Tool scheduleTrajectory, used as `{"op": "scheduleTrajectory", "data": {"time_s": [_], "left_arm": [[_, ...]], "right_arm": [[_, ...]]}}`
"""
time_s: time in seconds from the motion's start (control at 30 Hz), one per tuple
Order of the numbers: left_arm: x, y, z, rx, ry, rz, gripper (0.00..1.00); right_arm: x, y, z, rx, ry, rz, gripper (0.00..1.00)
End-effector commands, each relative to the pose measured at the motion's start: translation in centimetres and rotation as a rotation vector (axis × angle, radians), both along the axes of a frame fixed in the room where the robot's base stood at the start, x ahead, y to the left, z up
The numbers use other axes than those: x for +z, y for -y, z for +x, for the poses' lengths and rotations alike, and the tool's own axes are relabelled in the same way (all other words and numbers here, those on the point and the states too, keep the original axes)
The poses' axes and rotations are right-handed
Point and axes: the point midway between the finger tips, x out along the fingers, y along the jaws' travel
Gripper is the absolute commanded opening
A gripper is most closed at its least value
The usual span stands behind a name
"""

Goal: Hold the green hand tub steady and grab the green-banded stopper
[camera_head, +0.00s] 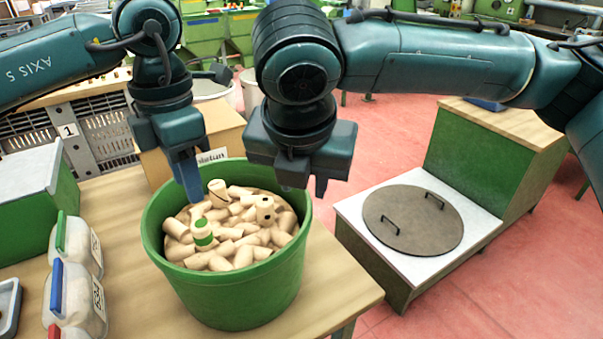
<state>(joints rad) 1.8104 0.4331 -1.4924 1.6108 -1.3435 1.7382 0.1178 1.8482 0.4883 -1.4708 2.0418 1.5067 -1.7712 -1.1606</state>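The green hand tub (235,300) stands on the wooden table, filled with pale cork stoppers. The green-banded stopper (203,240) stands out near the left middle of the heap, its upper part and green band uncovered. My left gripper (192,195) points down over the tub's back left part, above and behind that stopper. Its fingers overlap in this view, so their gap is hidden. My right gripper (307,190) points down at the tub's back right rim. Two separate fingertips show there. I cannot tell whether they touch the rim. No stopper shows in either gripper.
A cardboard box (225,125) stands behind the tub. White jugs (75,290) with coloured handles and a green bin (40,200) are at the left. A round lid (412,222) lies on a low bench at the right. The table's right edge is close to the tub.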

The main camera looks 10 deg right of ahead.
Motion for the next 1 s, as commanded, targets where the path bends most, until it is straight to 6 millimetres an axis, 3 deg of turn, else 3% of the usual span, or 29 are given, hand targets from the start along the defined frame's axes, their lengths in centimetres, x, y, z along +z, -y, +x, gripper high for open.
{"op": "scheduleTrajectory", "data": {"time_s": [0.6, 1.0], "left_arm": [[0.0, 0.0, 0.0, 0.0, 0.0, 0.0, 0.36], [0.0, 0.0, 0.0, 0.0, 0.0, 0.0, 0.36]], "right_arm": [[-9.9, 1.2, 3.9, -0.001, -0.002, 0.003, 0.31], [-11.5, 1.3, 4.6, 0.001, 0.0, 0.005, 0.31]]}}
